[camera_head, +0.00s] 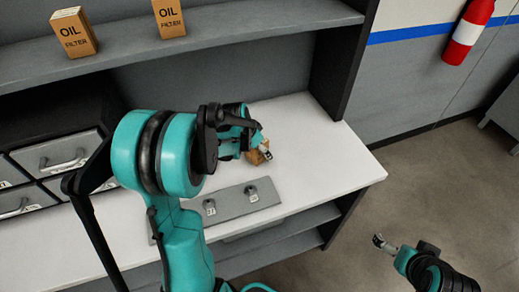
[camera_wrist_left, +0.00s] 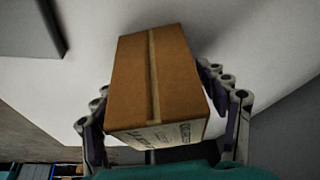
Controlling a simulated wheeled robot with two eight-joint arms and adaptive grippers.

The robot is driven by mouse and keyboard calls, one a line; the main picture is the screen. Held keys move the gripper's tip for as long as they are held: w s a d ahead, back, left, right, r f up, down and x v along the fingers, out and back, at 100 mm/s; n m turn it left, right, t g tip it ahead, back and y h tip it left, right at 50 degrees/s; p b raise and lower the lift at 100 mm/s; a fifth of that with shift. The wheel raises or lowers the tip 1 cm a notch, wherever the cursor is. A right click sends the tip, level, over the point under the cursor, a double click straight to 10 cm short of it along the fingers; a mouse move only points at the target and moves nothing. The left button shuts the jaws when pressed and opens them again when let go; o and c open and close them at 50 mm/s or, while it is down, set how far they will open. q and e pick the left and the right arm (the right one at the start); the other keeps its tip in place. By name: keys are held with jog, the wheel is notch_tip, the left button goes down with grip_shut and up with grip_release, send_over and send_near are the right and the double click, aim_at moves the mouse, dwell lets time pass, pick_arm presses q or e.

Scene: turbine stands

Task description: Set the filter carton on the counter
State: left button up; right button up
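The brown filter carton (camera_head: 255,158) is at my left gripper (camera_head: 262,149), over the white counter (camera_head: 330,150) in the head view. In the left wrist view the carton (camera_wrist_left: 155,80) fills the middle, with a pale tape strip along it and printed text on its near face. The left gripper's fingers (camera_wrist_left: 160,110) lie along both sides of it and appear closed on it. I cannot tell whether the carton touches the counter. My right gripper (camera_head: 382,244) is empty over the floor at lower right; its opening is unclear.
Two oil filter cartons (camera_head: 74,32) (camera_head: 169,17) stand on the grey shelf (camera_head: 200,42) above. A grey plate with two tagged fittings (camera_head: 230,204) lies near the counter's front. Drawers (camera_head: 62,158) are at left. The counter's right end is clear.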

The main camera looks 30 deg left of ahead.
pick_arm(q)
jog(key=shift+r, duration=0.3)
jog(key=p+v, duration=0.4)
jog(key=v, duration=0.8)
jog(key=s+d+r+n+t+y, duration=0.1)
jog(key=s+d+r+n+t, duration=0.1)
jog(key=s+d, duration=1.1)
jog(key=shift+s+d+r+n+t, duration=0.4)
jog(key=shift+d+n, duration=0.3)
jog(key=shift+d, duration=0.4)
jog(key=shift+f, duration=0.1)
